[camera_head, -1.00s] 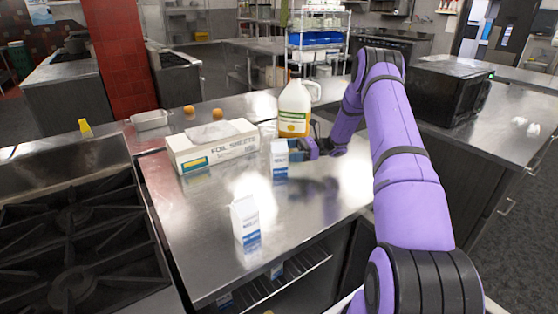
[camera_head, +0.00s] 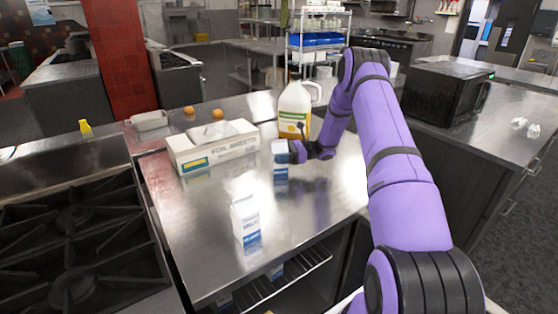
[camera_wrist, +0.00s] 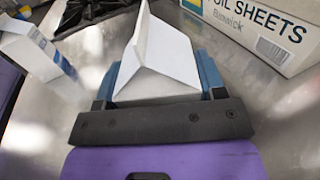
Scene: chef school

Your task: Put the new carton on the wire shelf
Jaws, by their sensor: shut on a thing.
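A white carton with blue print (camera_head: 280,154) is upright at the middle of the steel counter, beside the foil box. My gripper (camera_head: 289,152) is shut on this carton from the right. The wrist view shows its white gabled top (camera_wrist: 160,52) between my blue fingers. I cannot tell whether its base touches the counter. A second white and blue carton (camera_head: 245,219) stands nearer the counter's front edge; it also shows at left in the wrist view (camera_wrist: 30,48). A wire shelf (camera_head: 306,268) is below the counter, partly hidden, with at least one carton (camera_head: 277,270) on it.
A foil sheets box (camera_head: 214,148) lies left of the held carton. A yellow-labelled jug (camera_head: 295,108) stands close behind it. A stove (camera_head: 75,235) adjoins the counter at left. The counter's right front is clear. A wire rack (camera_head: 318,40) stands in the background.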

